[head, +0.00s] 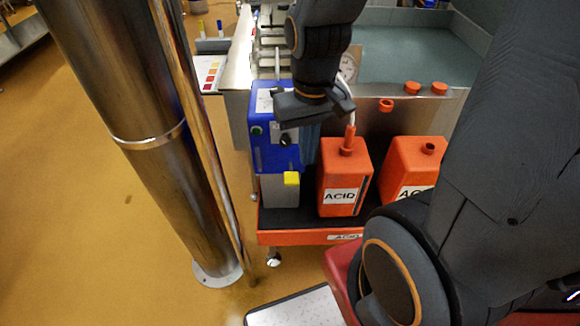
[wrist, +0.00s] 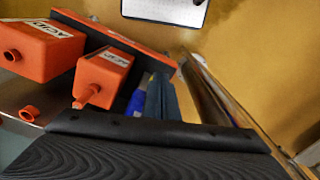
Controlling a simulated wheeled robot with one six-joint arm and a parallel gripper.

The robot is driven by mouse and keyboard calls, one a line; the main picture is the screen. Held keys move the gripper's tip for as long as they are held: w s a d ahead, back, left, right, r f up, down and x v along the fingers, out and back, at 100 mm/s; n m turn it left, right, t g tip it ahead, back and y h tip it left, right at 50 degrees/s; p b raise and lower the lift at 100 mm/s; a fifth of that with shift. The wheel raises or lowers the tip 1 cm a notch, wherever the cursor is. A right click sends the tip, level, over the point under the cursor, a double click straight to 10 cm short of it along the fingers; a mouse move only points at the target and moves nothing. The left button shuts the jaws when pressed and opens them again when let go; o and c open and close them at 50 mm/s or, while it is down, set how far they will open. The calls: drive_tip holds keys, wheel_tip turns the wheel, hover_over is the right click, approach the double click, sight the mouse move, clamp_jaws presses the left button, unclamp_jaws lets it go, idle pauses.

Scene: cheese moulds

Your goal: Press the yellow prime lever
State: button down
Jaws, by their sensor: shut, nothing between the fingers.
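The yellow prime lever (head: 291,178) is a small yellow block low on the front of the blue pump unit (head: 264,150), above a grey box-like base. My gripper (head: 309,150) points down, beside the right side of the blue unit, above and slightly right of the lever. Its blue-grey fingers are together and hold nothing; they also show in the wrist view (wrist: 160,80). No contact with the lever is visible. In the wrist view, a bit of the blue unit (wrist: 137,103) shows beside the fingers, and the lever is not visible.
An orange acid canister (head: 343,172) with a spout and hose stands close right of the lever; a second canister (head: 410,165) is farther right. Both stand in an orange-edged tray (head: 290,237). A steel column (head: 150,140) is at left.

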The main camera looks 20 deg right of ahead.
drive_tip(key=w+n, duration=0.1)
drive_tip(key=n, duration=1.3)
hover_over(292, 178)
drive_tip(key=shift+f, duration=1.2)
drive_tip(key=shift+f, duration=0.1)
wheel_tip(292, 178, down, 14)
drive_tip(key=shift+r, duration=0.1)
